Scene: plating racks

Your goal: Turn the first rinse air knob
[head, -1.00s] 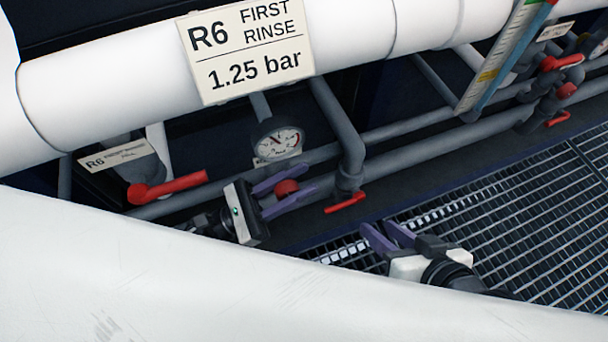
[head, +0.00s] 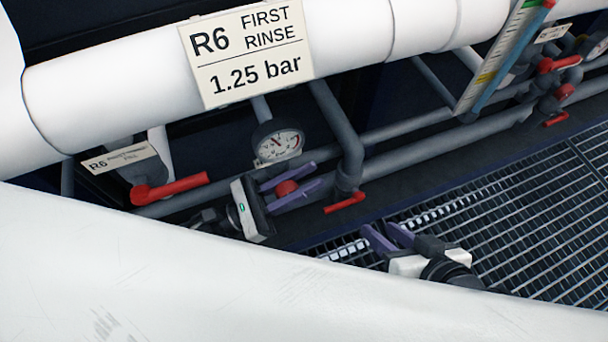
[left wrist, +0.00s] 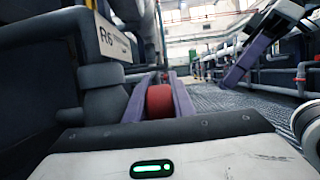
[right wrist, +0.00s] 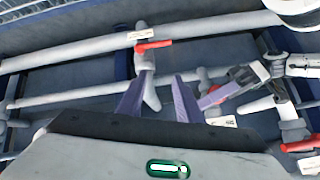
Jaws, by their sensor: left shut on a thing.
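The red air knob (head: 286,187) sits on the pipework below the round pressure gauge (head: 277,142). The white sign (head: 247,50) above reads R6 FIRST RINSE, 1.25 bar. My left gripper (head: 292,189) has its purple fingers on either side of the knob and is shut on it. In the left wrist view the red knob (left wrist: 160,101) lies between the two fingers. My right gripper (head: 390,236) is open and empty over the grating, with its fingers apart in the right wrist view (right wrist: 158,98).
A long red lever (head: 170,188) is at the left by a small R6 label (head: 118,158). A small red lever (head: 344,202) is right of the knob. Grey pipes (head: 440,150) run behind. A white tank edge (head: 150,270) fills the foreground. Metal grating (head: 510,230) lies at the right.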

